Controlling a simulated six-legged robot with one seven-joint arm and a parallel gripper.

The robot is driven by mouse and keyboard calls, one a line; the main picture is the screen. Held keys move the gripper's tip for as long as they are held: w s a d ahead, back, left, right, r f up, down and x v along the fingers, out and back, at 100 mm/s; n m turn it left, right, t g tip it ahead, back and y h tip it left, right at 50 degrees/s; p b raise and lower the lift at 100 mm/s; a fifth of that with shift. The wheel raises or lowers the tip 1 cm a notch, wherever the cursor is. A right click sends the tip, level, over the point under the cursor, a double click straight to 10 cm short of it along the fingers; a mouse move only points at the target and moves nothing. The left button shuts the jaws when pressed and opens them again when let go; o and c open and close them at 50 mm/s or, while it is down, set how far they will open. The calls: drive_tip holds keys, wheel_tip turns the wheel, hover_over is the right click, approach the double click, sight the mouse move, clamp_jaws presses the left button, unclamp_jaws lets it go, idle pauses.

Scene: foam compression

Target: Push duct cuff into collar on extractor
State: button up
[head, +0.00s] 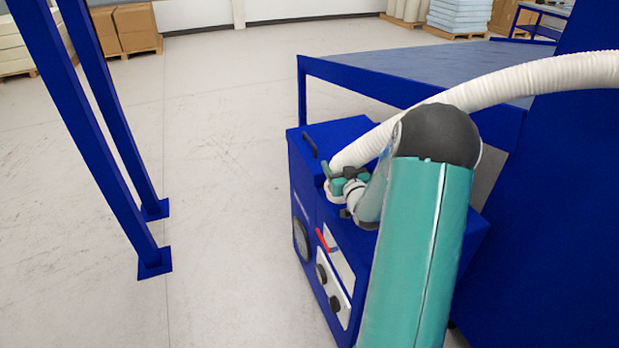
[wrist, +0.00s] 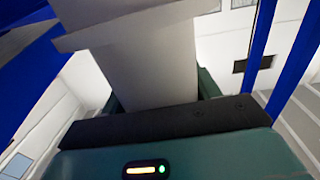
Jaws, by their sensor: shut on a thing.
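The blue extractor (head: 330,138) is a box-shaped cabinet at the centre of the head view. A white ribbed duct (head: 372,146) arches from the right and comes down to its top. My gripper (head: 336,174) is shut on the pale duct cuff at the duct's end, just over the extractor's top. In the wrist view, the pale cuff (wrist: 155,60) stands between the teal fingers of my gripper (wrist: 160,88). The collar cannot be told apart from the cuff's lower end, and my gripper partly covers this spot. I cannot tell how far the cuff sits in it.
A red handle (head: 323,240) and dark knobs (head: 335,303) are on the extractor's front. A blue-framed table (head: 400,75) stands behind it, and a large blue panel (head: 560,200) is at right. Blue posts (head: 112,110) stand at left. The floor between is clear.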

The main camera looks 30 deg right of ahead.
drive_tip(key=s+d+r+m+g+h, duration=0.1)
drive_tip(key=s+d+r+h, duration=0.15)
drive_tip(key=s+d, duration=0.35)
drive_tip(key=s+d+r+m+h, duration=0.1)
drive_tip(key=s+d+r, duration=0.35)
drive_tip(key=d, duration=0.35)
drive_tip(key=shift+s+a+f, duration=0.1)
drive_tip(key=shift+f, duration=1.15)
drive_tip(key=shift+s+a+f, duration=0.1)
drive_tip(key=shift+f, duration=1.15)
drive_tip(key=shift+f, duration=1.9)
drive_tip(key=o, duration=1.2)
drive_tip(key=shift+s, duration=0.1)
drive_tip(key=v, duration=1.3)
drive_tip(key=shift+s+a+r, duration=0.15)
drive_tip(key=shift+s+r, duration=0.1)
drive_tip(key=shift+s, duration=0.1)
